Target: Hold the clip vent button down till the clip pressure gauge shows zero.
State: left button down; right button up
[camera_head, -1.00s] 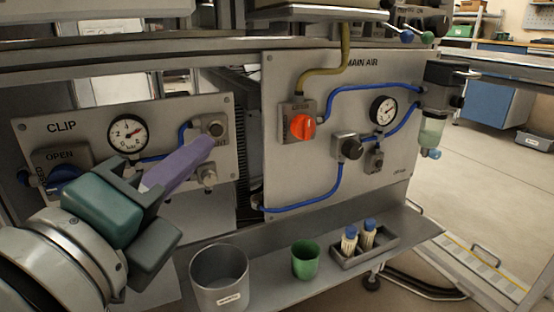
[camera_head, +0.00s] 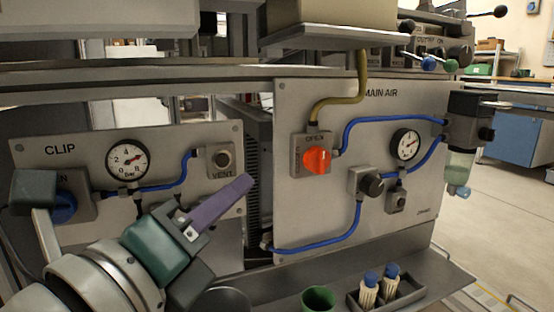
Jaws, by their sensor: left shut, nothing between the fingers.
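The clip vent button (camera_head: 223,158) is a dark round button on a grey block marked VENT, at the right of the CLIP panel (camera_head: 75,135). It is in full view. The clip pressure gauge (camera_head: 127,160) is a round white dial left of it. Its red needle points up and right, away from zero; the exact value is too small to read. My left gripper (camera_head: 243,185) has purple fingers, shut and empty. In the picture their tips lie below and right of the button, apart from it. My right gripper is not in view.
A blue hose (camera_head: 160,188) joins gauge and vent block. A blue valve knob (camera_head: 64,206) at the left is partly hidden. The MAIN AIR panel (camera_head: 290,215) is at the right, with an orange knob (camera_head: 317,161). A green cup (camera_head: 318,299) and a bottle rack (camera_head: 408,296) stand below.

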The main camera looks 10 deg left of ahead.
aim_at(216, 167)
pick_arm(q)
jog(key=shift+w+a, duration=0.65)
jog(key=shift+w, duration=0.3)
jog(key=shift+w+a, duration=0.6)
jog(key=shift+w, duration=0.3)
jog(key=shift+w+a, duration=0.65)
jog(key=shift+w, duration=0.3)
jog(key=shift+w+a+b, duration=0.25)
jog(key=shift+w+b, duration=0.05)
jog(key=shift+w, duration=0.05)
jog(key=shift+w+a, duration=0.25)
jog(key=shift+w, duration=0.05)
dwell(0.6)
dwell(2.8)
jog(key=shift+s+d, duration=0.5)
jog(key=shift+s, duration=0.15)
jog(key=shift+s+d+p, duration=0.25)
jog(key=shift+s+d, duration=0.45)
jog(key=shift+s, duration=0.35)
jog(key=shift+s+d+p, duration=0.25)
jog(key=shift+s+d, duration=0.45)
jog(key=shift+s, duration=0.35)
